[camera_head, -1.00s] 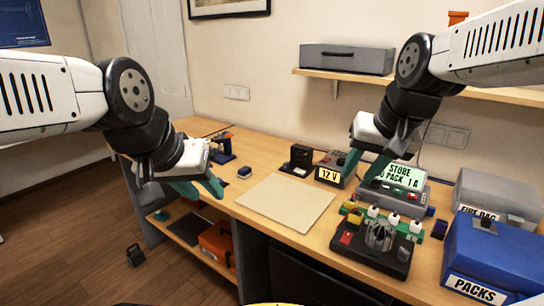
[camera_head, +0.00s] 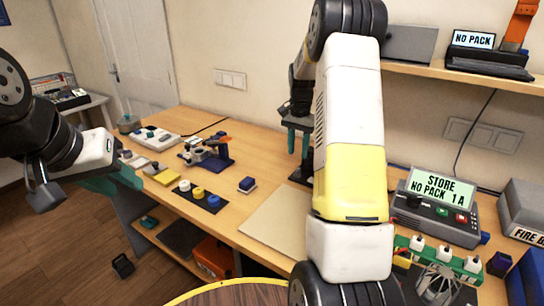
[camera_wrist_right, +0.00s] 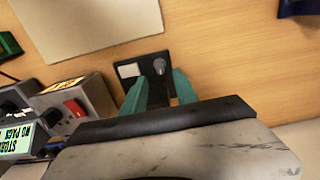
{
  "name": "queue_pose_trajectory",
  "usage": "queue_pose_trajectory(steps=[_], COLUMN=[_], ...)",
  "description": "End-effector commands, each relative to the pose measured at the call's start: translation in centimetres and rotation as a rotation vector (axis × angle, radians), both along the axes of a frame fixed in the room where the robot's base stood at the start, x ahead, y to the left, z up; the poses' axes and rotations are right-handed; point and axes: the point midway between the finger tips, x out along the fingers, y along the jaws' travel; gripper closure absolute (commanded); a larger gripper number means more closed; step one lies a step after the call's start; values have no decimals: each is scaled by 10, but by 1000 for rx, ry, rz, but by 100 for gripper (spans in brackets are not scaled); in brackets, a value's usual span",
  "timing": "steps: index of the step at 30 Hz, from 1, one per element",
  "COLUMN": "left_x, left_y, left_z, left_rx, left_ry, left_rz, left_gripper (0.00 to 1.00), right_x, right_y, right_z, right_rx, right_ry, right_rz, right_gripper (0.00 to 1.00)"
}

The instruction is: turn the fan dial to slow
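A small black unit (camera_wrist_right: 140,57) lies on the table in the right wrist view. It carries a pale rocker-like piece (camera_wrist_right: 129,70) and a round grey knob (camera_wrist_right: 159,66), which looks like the dial; its markings are too small to read. My right gripper (camera_wrist_right: 158,82) is open, its teal fingertips apart, close to the knob, with nothing clearly between them. In the head view the right gripper (camera_head: 298,143) points down above this unit, which my right arm mostly hides. My left gripper (camera_head: 118,181) hangs off the table's left edge, apparently open and empty.
A beige mat (camera_head: 270,222) lies mid-table. A black tray of coloured knobs (camera_head: 199,196) lies left.

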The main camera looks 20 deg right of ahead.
Motion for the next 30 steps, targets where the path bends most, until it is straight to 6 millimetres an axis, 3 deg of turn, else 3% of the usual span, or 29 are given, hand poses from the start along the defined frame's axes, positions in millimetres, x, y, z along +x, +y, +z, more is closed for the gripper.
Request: queue_pose_trajectory(steps=[12,18,25,30], left_x=[0,0,0,0], left_y=[0,0,0,0], left_z=[0,0,0,0], left_rx=[0,0,0,0], left_ry=[0,0,0,0], left_rz=[0,0,0,0], left_gripper=[64,64,64,64], right_x=[-1,-1,-1,-1], right_y=[0,1,1,1], right_z=[-61,-73,-74,-74], right_rx=[1,0,1,1], right_ry=[2,0,-1,-1], right_rz=[2,3,3,3], right_gripper=[65,65,65,96])
